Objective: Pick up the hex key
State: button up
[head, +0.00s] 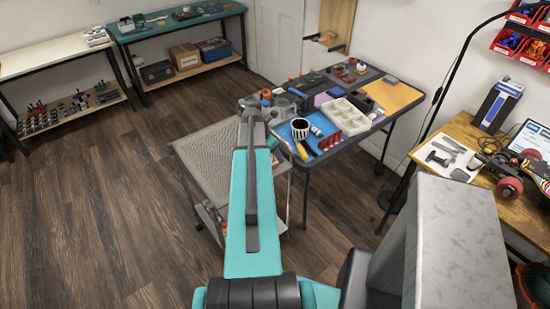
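I cannot make out the hex key for certain in the head view. A white sheet (446,158) with several small grey tools lies on the wooden bench (462,131) at the right. The tools are too small to tell apart. A skateboard (535,170) with a red wheel lies at the right end of that bench. My arm reaches forward from the bottom middle towards the dark folding table. I cannot make out my gripper's fingers in this view.
The dark folding table (404,106) holds a white compartment tray (344,117), a blue mat (317,140), a white-and-black cup (299,128) and other tools. A grey mesh cart (203,158) stands beside it. Two more tables stand at the back left. The wooden floor at left is clear.

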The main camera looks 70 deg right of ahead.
jog(key=shift+c, duration=0.4)
jog(key=c, duration=1)
jog(key=shift+r, duration=0.2)
jog(key=shift+c, duration=0.2)
jog(key=shift+r+b, duration=1.5)
jog(key=shift+r, duration=3.3)
